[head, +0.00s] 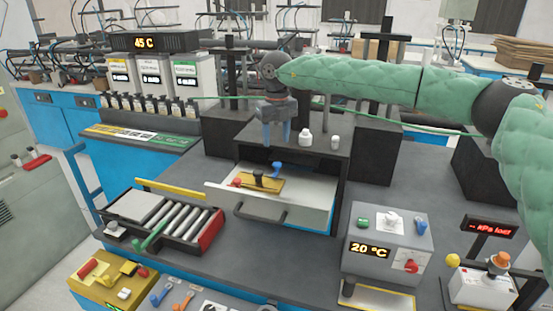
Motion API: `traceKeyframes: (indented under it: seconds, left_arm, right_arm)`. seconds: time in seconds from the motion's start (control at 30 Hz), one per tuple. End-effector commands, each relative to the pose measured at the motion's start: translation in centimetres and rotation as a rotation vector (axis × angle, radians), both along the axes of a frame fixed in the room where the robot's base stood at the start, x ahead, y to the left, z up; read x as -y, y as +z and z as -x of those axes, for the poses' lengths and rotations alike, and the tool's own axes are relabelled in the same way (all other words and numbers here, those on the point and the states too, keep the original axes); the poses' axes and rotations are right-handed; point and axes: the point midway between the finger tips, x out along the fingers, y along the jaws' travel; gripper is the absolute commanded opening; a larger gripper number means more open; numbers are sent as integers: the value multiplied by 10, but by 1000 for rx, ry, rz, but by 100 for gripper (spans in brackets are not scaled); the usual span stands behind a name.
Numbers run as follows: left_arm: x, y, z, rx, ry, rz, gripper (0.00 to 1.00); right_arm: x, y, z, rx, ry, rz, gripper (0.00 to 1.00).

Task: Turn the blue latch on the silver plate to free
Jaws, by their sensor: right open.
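A blue latch (161,292) with a lever-like handle sits at the bottom edge of the head view. Beside it is an orange latch (183,300). Both are on a pale, silver-looking plate (172,306), which the picture's lower edge cuts off. I cannot read which way the blue latch is set. My right gripper (278,134) is far from it, up and to the right, pointing down above the back of the dark drawer cabinet. Its two fingers are apart with nothing between them. My left gripper is out of view.
White bottles (305,137) stand on the cabinet near my right gripper. A tray of rollers (183,222), a yellow box (92,285) and a 20 °C unit (385,250) stand around it.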

Motion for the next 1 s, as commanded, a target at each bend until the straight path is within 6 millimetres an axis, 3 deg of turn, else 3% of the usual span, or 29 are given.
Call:
traceKeyframes:
  seconds: [0.27,0.67,1.0]
  left_arm:
    - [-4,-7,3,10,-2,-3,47]
    - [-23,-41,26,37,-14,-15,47]
    - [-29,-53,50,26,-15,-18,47]
  right_arm:
    - [3,-9,2,-11,-35,14,47]
    - [3,-52,2,-9,-33,13,47]
    - [2,-77,2,-9,-33,11,47]
